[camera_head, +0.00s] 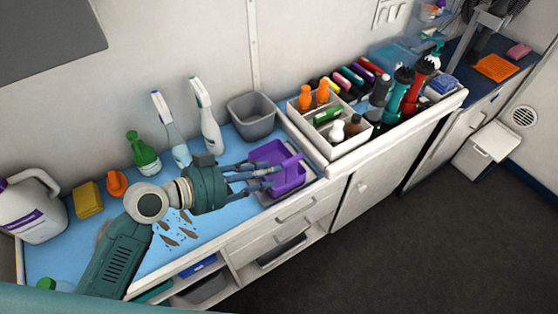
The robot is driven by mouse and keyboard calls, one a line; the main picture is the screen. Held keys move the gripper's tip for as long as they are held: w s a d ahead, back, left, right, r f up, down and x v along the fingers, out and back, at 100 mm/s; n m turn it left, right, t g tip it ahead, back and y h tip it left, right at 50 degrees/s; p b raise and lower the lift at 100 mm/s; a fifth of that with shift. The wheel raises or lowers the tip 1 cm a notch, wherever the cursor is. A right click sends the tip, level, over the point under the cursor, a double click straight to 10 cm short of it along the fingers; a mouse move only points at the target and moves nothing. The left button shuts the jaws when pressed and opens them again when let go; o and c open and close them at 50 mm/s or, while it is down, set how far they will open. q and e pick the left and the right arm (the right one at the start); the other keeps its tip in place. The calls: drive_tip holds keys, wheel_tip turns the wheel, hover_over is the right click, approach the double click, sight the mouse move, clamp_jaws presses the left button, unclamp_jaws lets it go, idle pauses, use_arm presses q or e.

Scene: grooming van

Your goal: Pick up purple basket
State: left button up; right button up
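The purple basket (290,174) is a small open bin near the front edge of the blue-topped counter. It appears upright, with a grey tray edge showing under it. My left gripper (270,176) reaches in from the left, its fingers spread apart at the basket's left side. The fingers overlap the basket's left part and hide some of it. I cannot tell whether they touch it. My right gripper is not in view.
A grey bin (252,128) stands behind the basket. A white divided organizer (333,160) with bottles stands close on its right. Two spray bottles (208,122), a green bottle (144,155), a yellow sponge (88,199) and a white jug (35,212) are to the left. Dark floor lies in front.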

use_arm(q)
drive_tip(key=p+x, duration=0.3)
drive_tip(key=x, duration=0.5)
drive_tip(key=shift+d+f, duration=0.15)
drive_tip(key=shift+d, duration=0.25)
drive_tip(key=shift+c, duration=0.2)
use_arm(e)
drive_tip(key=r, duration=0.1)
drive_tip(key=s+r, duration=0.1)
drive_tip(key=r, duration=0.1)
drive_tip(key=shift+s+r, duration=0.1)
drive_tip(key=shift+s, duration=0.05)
